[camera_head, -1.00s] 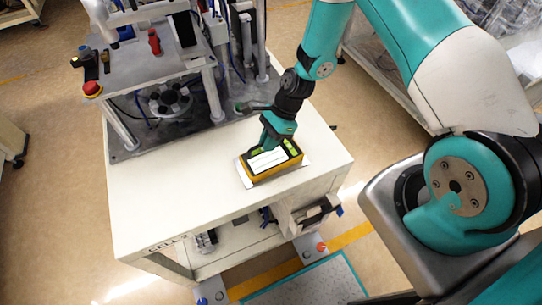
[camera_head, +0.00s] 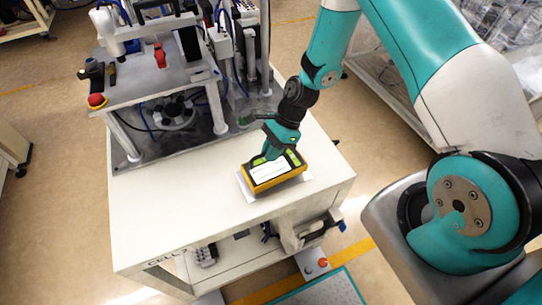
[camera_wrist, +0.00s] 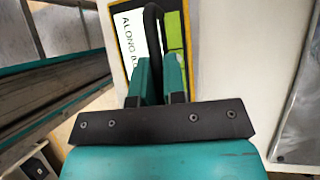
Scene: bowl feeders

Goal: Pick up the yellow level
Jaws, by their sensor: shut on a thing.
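The yellow level (camera_head: 280,180) is a yellow box with a white label and green patches on top. It is over a white sheet or plate (camera_head: 247,193) near the front of the white cart top; I cannot tell clearly whether it touches it. My gripper (camera_head: 271,152) reaches down onto its top and is shut on it. In the wrist view, the level (camera_wrist: 174,35) shows its label, green patches and a black handle loop. My gripper's fingers (camera_wrist: 161,78) are around the handle there, and the body and dark bracket hide the near part.
The white cart top (camera_head: 170,215) is clear to the left of the level. A metal machine fixture (camera_head: 160,75) with a red button (camera_head: 97,100) stands at the back left. A shelf unit (camera_head: 395,95) is behind my arm at the right.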

